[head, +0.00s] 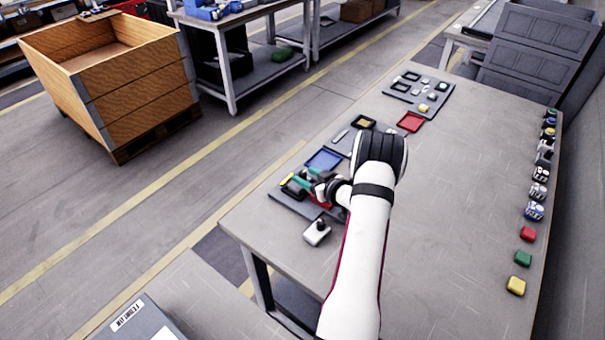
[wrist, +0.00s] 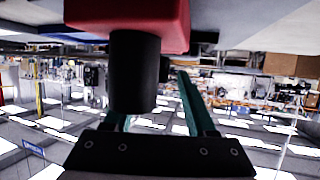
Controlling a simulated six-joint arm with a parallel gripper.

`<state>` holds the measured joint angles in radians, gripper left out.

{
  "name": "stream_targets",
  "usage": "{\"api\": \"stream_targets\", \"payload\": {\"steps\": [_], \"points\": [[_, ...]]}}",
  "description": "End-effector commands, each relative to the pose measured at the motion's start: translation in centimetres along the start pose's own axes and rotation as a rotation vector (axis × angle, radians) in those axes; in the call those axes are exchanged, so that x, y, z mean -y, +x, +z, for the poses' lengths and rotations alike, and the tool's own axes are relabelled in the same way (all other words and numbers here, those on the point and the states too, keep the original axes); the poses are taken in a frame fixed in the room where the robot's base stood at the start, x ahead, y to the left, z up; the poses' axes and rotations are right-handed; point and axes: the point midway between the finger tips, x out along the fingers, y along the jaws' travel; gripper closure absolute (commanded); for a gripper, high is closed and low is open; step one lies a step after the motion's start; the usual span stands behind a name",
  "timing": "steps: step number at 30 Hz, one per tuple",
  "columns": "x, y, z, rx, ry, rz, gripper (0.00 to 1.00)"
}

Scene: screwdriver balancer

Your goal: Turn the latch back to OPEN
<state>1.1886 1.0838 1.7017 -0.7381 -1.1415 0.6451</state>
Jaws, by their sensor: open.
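My gripper (head: 322,188) is low over the near-left dark mat (head: 285,203) on the table in the head view. In the wrist view its two teal fingers (wrist: 160,105) stand apart. A black cylinder (wrist: 135,75) joined to a red block (wrist: 130,18) overlaps the left finger in that view; I cannot tell whether they touch. In the head view a red part (head: 320,201) shows beside the gripper, mostly hidden by it. I cannot make out a latch or an OPEN mark in either view.
A blue tray (head: 324,160) lies just beyond the gripper. A small white block with a dark top (head: 316,233) stands nearer. A red tray (head: 410,122) and another mat (head: 418,92) lie farther back. Several small items line the right edge; the table's middle right is clear.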

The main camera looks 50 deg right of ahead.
Motion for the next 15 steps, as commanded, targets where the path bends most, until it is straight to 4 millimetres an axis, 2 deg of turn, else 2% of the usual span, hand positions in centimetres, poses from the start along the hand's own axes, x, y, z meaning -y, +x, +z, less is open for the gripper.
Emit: {"api": "stream_targets", "payload": {"steps": [3,6,14,15], "points": [[0.0,1.4,0.0,0.000,-0.001,-0.001,0.44],[0.0,2.0,0.0,0.000,-0.001,-0.001,0.44],[0.0,2.2,0.0,0.000,0.000,0.000,0.44],[0.0,2.2,0.0,0.000,0.000,0.000,0.51]]}}
